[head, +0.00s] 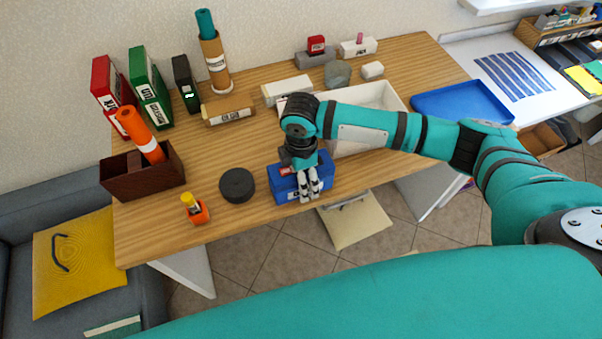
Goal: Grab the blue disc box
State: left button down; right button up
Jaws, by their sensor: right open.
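The blue disc box (285,190) lies near the front edge of the wooden table, right of a dark round disc. It has a pale label on its front side, partly covered. My right gripper (310,198) points down over the box, its fingers at the front side of the box. The gripper is open; whether the fingers touch the box I cannot tell. The gripper and wrist hide part of the box's top. My left gripper is not in view.
The table (150,225) also holds the dark disc (237,185), a small orange-yellow bottle (195,209), a brown box (120,178) with an orange tube, and a white tray (385,97) behind my right arm. Binders stand at the back left. A blue tray (462,105) lies at right.

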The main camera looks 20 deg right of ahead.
jog(key=shift+f, duration=0.2)
jog(key=c, duration=1.4)
jog(key=shift+r, duration=0.1)
